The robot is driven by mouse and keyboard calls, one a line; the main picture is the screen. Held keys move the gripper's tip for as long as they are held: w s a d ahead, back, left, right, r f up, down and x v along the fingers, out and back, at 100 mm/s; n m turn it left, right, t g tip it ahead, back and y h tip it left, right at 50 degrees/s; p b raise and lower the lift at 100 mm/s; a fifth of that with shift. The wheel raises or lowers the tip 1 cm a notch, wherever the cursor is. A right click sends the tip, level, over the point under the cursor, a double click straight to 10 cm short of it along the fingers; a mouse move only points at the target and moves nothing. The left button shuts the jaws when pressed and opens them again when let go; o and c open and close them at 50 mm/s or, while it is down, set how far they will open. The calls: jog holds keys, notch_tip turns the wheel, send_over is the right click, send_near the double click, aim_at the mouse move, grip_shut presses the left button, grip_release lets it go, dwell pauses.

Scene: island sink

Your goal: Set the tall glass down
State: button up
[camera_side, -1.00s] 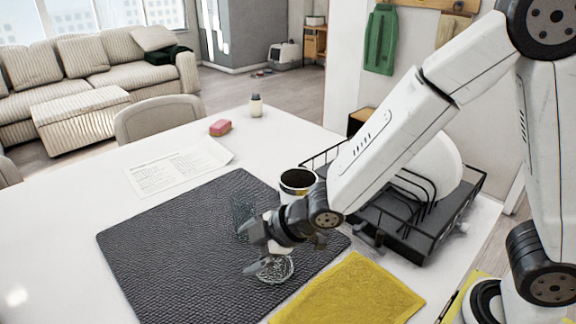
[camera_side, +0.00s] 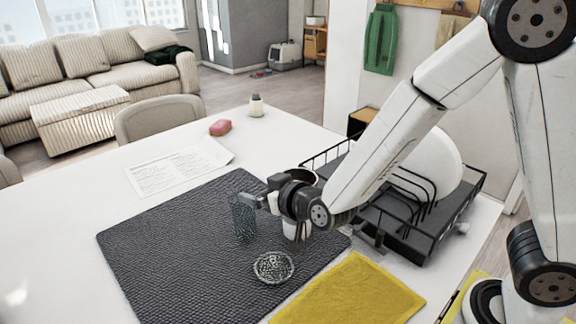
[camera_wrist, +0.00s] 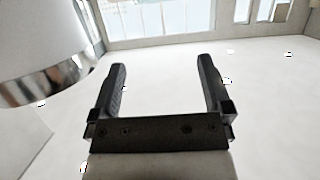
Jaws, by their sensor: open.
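The tall glass (camera_side: 243,222) is clear and ribbed and stands upright on the dark mat (camera_side: 170,240). My gripper (camera_side: 260,194) is beside its upper right in the side view, with a finger overlapping the glass near its rim. I cannot tell whether they touch. In the wrist view my gripper (camera_wrist: 160,75) has its two fingers wide apart, and no glass shows between them.
A short patterned glass (camera_side: 273,267) sits on the mat in front of my gripper. A white container (camera_side: 296,230) is partly hidden behind my gripper. A black dish rack (camera_side: 420,235) with a plate stands right. A yellow cloth (camera_side: 350,292) lies in front.

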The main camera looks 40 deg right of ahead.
aim_at(236, 196)
jog(key=shift+f, duration=1.85)
jog(key=shift+x, duration=1.3)
jog(key=shift+a+x, duration=0.2)
jog(key=shift+x, duration=2.4)
grip_shut()
